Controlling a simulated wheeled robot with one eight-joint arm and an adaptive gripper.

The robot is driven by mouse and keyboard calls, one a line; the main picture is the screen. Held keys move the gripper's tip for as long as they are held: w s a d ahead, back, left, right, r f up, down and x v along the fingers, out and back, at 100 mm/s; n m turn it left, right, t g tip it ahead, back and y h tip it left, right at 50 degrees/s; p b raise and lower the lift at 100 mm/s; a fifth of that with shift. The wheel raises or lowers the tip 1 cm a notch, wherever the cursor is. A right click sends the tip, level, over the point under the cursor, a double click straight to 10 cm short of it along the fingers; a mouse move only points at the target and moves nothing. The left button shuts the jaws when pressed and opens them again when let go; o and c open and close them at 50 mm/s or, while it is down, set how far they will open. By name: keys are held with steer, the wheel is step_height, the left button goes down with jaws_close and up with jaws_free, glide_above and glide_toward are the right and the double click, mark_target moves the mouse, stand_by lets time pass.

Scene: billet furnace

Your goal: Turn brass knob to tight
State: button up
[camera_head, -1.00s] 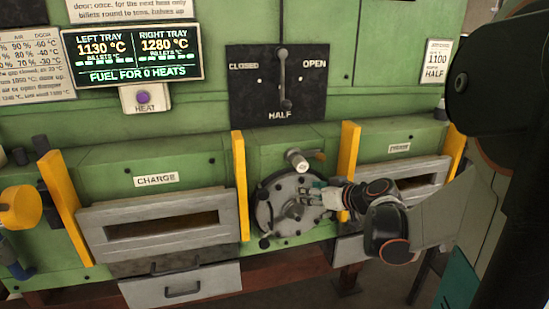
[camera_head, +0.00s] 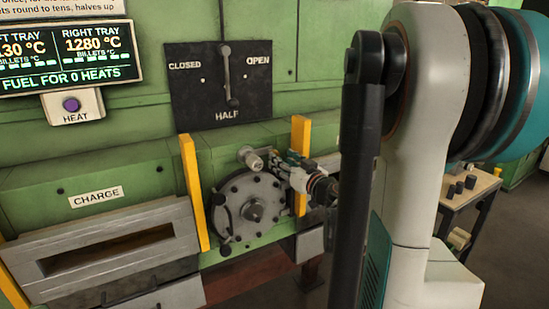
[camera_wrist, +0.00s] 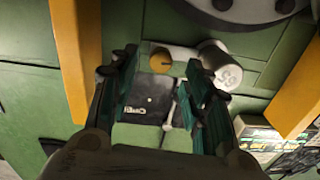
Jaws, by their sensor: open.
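The brass knob (camera_wrist: 160,59) shows in the wrist view as a small round brass end beside a pale cylinder (camera_wrist: 220,64). My gripper (camera_wrist: 160,88) is open, its two dark green fingers apart, with the knob between and beyond them in the picture. I cannot tell how far the fingertips are from the knob. In the head view my gripper (camera_head: 288,164) is at the upper right of the round grey bolted cover (camera_head: 236,202), close to the pale cylinder (camera_head: 250,158). The brass knob is not clearly visible there.
A black panel (camera_head: 190,95) marked CLOSED, OPEN and HALF carries a lever (camera_head: 228,75) pointing down at HALF. Yellow posts (camera_head: 194,190) flank the round cover closely. The CHARGE door (camera_head: 115,245) is at left. A small table (camera_head: 470,195) stands at right.

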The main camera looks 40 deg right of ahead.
steer(key=x, duration=0.5)
steer(key=shift+w+b, duration=0.3)
steer(key=shift+b, duration=0.1)
steer(key=shift+c, duration=0.4)
jaws_close()
